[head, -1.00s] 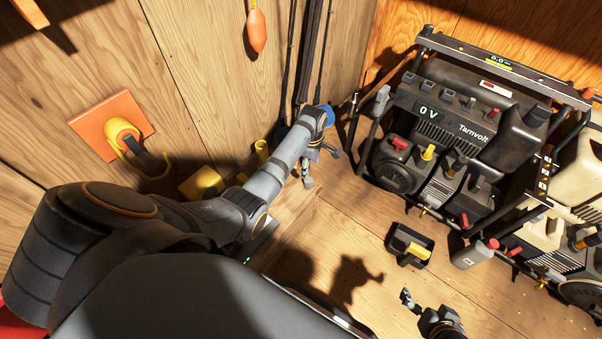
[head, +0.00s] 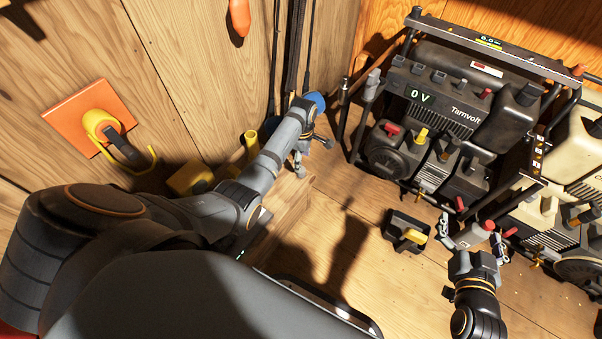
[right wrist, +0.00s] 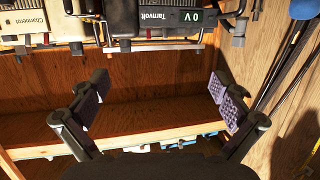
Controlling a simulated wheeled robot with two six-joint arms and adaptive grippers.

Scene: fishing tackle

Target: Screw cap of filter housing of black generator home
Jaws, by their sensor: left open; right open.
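The black generator (head: 437,110), marked Tarnvolt with a 0 V display, stands upright in its frame at the upper right. Red, yellow and dark knobs or caps sit on its front; I cannot tell which part is the filter housing or its cap. My right gripper (head: 472,240) is open, in front of and below the generator, apart from it. In the right wrist view its spread fingers (right wrist: 158,105) hold nothing, and the generator (right wrist: 165,18) shows upside down at the top. My left gripper (head: 306,150) is open and empty, left of the generator.
A cream generator (head: 575,165) stands to the right. A black tray (head: 395,232) with a yellow piece lies on the wooden surface. Rods (head: 290,60) lean in the corner.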

